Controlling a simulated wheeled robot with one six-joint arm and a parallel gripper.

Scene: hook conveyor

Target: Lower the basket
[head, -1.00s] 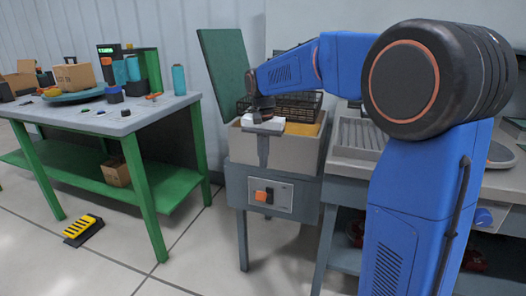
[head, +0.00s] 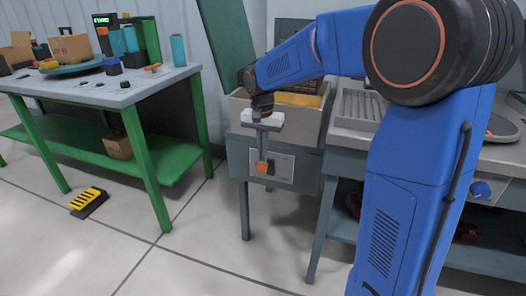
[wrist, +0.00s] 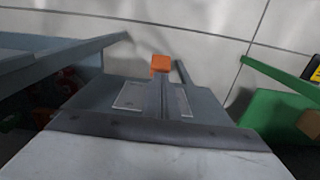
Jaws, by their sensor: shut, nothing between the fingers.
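A beige open-topped tank (head: 303,120) on a grey stand holds something yellow. The black basket is mostly hidden behind my arm; only a dark piece that seems to be its edge (head: 308,87) shows at the back of the tank. An orange control (head: 262,168) sits on the light front panel (head: 283,172) below the tank. My gripper (head: 262,156) points down in front of this panel, shut and empty. Its tips are close to the orange control, which also shows just beyond the fingers in the wrist view (wrist: 161,63). I cannot tell whether they touch.
A green panel (head: 228,40) stands behind the tank. A grey counter with a ribbed tray (head: 358,108) adjoins on the right. A green-legged table (head: 120,92) with several items stands left. A yellow-black pedal (head: 88,201) lies on otherwise clear floor.

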